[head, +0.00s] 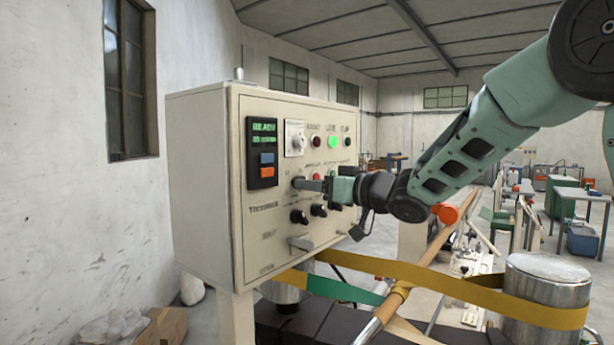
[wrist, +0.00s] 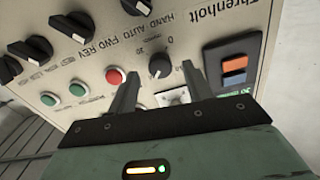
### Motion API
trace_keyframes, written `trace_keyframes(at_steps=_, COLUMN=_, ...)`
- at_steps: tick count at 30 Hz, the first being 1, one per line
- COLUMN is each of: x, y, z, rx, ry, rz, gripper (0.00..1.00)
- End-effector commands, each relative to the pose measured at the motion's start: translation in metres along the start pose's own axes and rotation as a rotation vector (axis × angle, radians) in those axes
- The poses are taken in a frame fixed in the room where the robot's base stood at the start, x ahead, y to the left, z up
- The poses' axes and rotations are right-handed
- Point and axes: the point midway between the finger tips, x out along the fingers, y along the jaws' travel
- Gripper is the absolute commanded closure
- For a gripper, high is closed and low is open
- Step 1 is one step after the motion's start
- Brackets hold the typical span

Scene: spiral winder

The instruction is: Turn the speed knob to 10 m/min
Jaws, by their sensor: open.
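The speed knob (wrist: 159,66) is a small black dial on the cream control panel, with "0" and "20" printed beside it in the wrist view, where the panel appears upside down. In the head view the knob (head: 297,182) is partly hidden by my gripper. My gripper (head: 308,185) is at the panel's face, level with the knob. In the wrist view the open fingers of my gripper (wrist: 161,70) stand one on each side of the knob, with a visible gap on both sides. The knob's pointer is too small to read.
The panel (head: 205,180) also carries a display (head: 263,135) with blue and orange buttons, a lit green lamp (head: 332,141), a red button (wrist: 116,76) and black selector knobs (head: 299,217). Below are yellow straps (head: 430,283) and a metal cylinder (head: 547,290).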

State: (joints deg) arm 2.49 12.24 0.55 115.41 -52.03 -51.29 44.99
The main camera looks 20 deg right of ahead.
Motion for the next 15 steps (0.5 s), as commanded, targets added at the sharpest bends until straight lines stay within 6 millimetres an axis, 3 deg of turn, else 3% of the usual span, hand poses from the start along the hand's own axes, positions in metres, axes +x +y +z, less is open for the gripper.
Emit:
trace_keyframes(at_steps=6, x=0.022, y=0.0, z=-0.001, rx=0.001, ry=0.0, rz=-0.001, gripper=0.5)
trace_keyframes(at_steps=15, x=0.025, y=0.0, z=0.0, rx=0.0, ry=0.001, rz=0.0, gripper=0.5)
